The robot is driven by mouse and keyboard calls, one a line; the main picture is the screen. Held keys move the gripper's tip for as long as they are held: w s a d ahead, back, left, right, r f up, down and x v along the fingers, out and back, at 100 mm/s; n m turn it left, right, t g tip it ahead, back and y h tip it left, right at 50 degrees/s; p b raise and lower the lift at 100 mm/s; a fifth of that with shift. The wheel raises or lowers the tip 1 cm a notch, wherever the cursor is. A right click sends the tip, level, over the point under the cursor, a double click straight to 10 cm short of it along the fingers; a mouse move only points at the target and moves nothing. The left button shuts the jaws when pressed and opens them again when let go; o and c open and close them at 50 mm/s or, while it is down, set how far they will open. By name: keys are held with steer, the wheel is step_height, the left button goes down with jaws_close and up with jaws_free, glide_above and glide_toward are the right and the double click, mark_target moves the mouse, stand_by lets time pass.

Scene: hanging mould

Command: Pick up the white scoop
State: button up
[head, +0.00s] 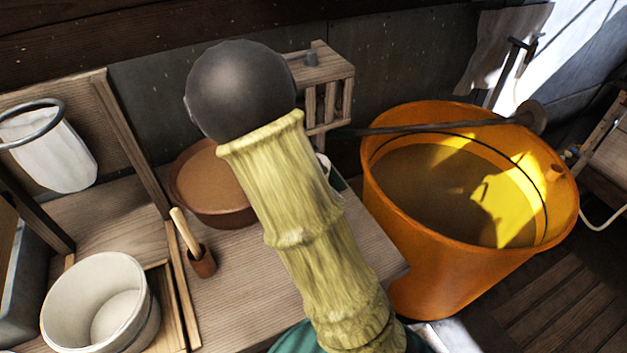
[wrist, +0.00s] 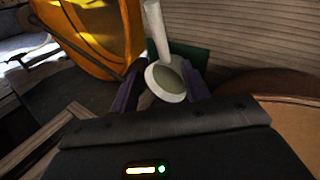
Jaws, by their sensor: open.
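The white scoop (wrist: 166,83) shows in the wrist view with its round bowl nearest me and its handle pointing up the picture. My gripper (wrist: 162,72) is open, with one dark finger on each side of the scoop's bowl. I cannot tell whether either finger touches it. A dark green thing (wrist: 190,54) lies just behind the scoop. In the head view my gripper is hidden, and only a small white edge, perhaps the scoop's, shows beside the arm.
A large orange bucket (head: 455,255) stands right of the wooden bench (head: 240,290). A brown bowl (head: 205,205) is behind on the bench. A small brown cup (head: 202,262) with a wooden handle and a white pot (head: 100,305) stand at left. A white cloth bag (head: 50,150) hangs from a ring.

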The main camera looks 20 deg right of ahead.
steer(key=x, duration=1)
steer(key=shift+r, duration=0.1)
steer(key=shift+p+x, duration=0.5)
steer(key=shift+x, duration=2.15)
steer(key=shift+a, duration=0.2)
steer(key=shift+c, duration=0.2)
jaws_close()
